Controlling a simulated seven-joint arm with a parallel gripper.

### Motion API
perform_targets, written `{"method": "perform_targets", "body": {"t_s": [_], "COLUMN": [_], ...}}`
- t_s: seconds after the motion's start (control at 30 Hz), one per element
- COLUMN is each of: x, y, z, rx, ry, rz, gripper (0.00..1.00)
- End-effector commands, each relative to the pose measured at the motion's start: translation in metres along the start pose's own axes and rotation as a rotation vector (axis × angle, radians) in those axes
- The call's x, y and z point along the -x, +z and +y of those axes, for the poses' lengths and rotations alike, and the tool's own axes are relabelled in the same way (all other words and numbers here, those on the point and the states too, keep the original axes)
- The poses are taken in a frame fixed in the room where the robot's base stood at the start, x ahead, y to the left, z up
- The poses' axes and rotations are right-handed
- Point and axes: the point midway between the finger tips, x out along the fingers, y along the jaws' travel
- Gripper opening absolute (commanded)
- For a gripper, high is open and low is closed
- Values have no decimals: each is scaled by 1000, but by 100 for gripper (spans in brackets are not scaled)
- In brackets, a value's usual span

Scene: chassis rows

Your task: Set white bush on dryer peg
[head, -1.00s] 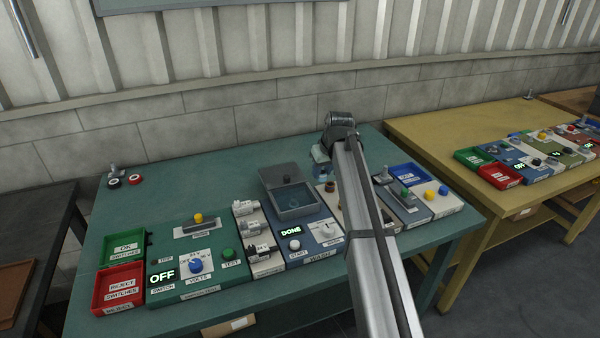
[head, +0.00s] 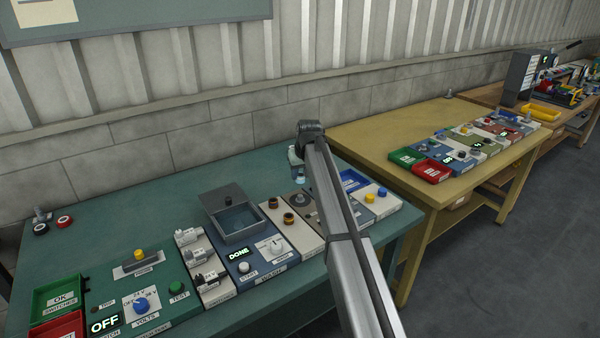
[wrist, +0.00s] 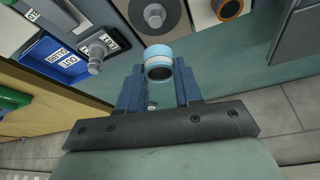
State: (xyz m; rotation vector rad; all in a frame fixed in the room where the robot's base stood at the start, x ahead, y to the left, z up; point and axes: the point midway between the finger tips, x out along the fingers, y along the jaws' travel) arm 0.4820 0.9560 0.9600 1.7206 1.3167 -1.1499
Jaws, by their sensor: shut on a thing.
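My gripper (wrist: 159,84) is shut on a short, pale blue-and-white bush (wrist: 158,60) with a dark round end. In the head view my gripper (head: 297,160) is above the right part of the green bench, and the pale bush (head: 298,177) shows just below it. In the wrist view an upright metal peg (wrist: 97,54) stands on a grey panel, left of the bush and apart from it. A round grey post (wrist: 154,15) on another panel lies beyond the bush. I cannot tell for certain which is the dryer peg. My arm hides part of these panels in the head view.
A blue bin (wrist: 55,60) stands beside the metal peg. Dark brown bushes (head: 290,217) stand on a pale panel near the wash unit (head: 240,250), whose display reads DONE. An open-topped grey basin (head: 232,221) is left of them. The bench behind the panels is clear.

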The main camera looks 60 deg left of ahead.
Motion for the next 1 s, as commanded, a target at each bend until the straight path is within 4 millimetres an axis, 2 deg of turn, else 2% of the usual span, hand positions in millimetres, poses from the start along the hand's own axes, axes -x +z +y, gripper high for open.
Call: {"method": "perform_targets", "body": {"t_s": [1.0], "x": [-58], "y": [24], "z": [0], "rx": [1], "ry": [-1], "rz": [0], "gripper": [0]}}
